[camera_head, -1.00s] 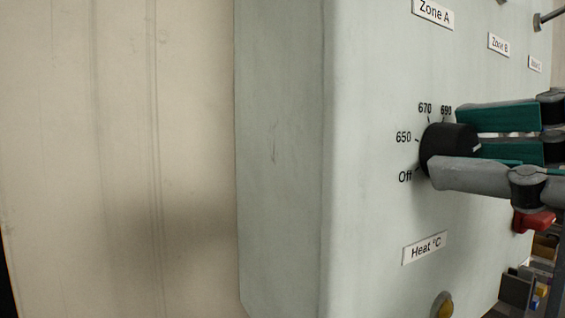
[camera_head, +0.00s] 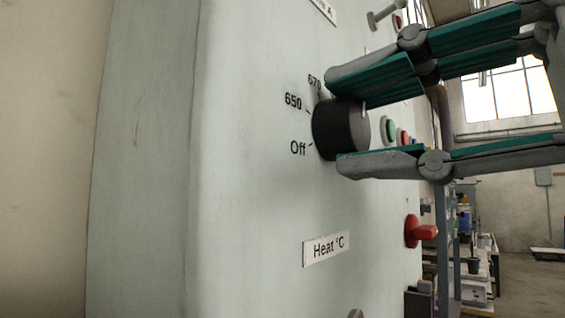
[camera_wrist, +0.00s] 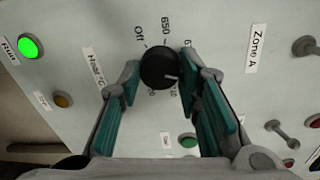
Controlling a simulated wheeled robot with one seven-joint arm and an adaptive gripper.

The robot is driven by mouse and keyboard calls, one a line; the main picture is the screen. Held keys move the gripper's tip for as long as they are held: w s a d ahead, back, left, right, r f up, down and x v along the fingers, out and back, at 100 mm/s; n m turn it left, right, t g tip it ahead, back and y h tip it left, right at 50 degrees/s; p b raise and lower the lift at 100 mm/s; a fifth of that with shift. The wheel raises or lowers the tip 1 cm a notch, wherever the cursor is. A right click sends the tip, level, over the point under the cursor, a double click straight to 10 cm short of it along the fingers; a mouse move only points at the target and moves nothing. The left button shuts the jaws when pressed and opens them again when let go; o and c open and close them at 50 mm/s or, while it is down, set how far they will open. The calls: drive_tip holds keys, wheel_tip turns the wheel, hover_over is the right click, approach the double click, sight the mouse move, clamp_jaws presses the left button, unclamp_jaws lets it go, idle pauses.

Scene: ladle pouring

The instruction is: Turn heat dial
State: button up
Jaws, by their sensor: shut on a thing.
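The black round heat dial (camera_head: 341,130) sits on the pale green panel above the "Heat °C" label (camera_head: 326,249). "Off" and "650" show at its left; "670" is partly hidden by a finger. My gripper (camera_head: 350,125) is shut on the dial, one finger above it and one below. In the wrist view the dial (camera_wrist: 158,67) lies between the two teal-padded fingertips of my gripper (camera_wrist: 159,64). A pale mark on the dial points toward the lower right there, near a partly covered label; I cannot read which value it meets.
A red switch (camera_head: 414,231) and a green button (camera_head: 389,131) are on the panel to the right. A metal handle (camera_head: 384,15) sticks out above.

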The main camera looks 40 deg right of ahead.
drive_tip(key=n+b, duration=0.4)
drive_tip(key=shift+a+f, duration=0.1)
drive_tip(key=shift+f, duration=0.05)
drive_tip(key=n+b, duration=0.3)
drive_tip(key=n, duration=0.1)
drive_tip(key=shift+n+t+h+b, duration=0.3)
drive_tip(key=shift+n+b, duration=0.05)
drive_tip(key=shift+n, duration=0.05)
drive_tip(key=n+b, duration=0.3)
drive_tip(key=n, duration=0.1)
drive_tip(key=shift+n+b, duration=1.45)
drive_tip(key=shift+n, duration=0.85)
drive_tip(key=o, duration=1.1)
drive_tip(key=shift+t, duration=0.3)
drive_tip(key=shift+o, duration=0.2)
drive_tip(key=shift+s, duration=0.15)
